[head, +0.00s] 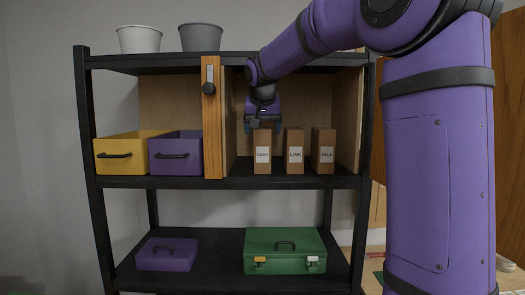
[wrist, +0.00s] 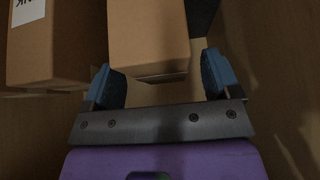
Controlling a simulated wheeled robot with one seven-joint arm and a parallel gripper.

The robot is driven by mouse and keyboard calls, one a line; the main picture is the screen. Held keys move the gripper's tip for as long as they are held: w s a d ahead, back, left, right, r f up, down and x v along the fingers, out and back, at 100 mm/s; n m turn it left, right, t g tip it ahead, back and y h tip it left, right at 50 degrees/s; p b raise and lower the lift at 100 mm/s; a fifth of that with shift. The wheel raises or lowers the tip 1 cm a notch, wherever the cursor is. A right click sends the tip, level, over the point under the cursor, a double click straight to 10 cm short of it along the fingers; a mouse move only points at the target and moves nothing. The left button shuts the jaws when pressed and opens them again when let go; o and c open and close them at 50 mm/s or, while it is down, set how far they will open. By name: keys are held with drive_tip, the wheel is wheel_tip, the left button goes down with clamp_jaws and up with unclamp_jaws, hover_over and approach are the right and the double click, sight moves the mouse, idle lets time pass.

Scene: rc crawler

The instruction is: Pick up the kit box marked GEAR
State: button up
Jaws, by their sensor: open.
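The kit box marked GEAR (head: 262,153) is a brown upright carton with a white label, leftmost of three on the middle shelf. My gripper (head: 262,125) is open at the top of this box in the head view. In the wrist view a plain brown box face (wrist: 148,35), apparently the GEAR box, lies ahead of and between the blue fingertips (wrist: 162,75). A gap shows on its right side; whether the left finger touches it I cannot tell. Its label is hidden in the wrist view.
A wooden sliding panel (head: 211,130) is left of the GEAR box.

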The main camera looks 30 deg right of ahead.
drive_tip(key=shift+x, duration=1.3)
drive_tip(key=c, duration=1.1)
drive_tip(key=shift+r, duration=0.2)
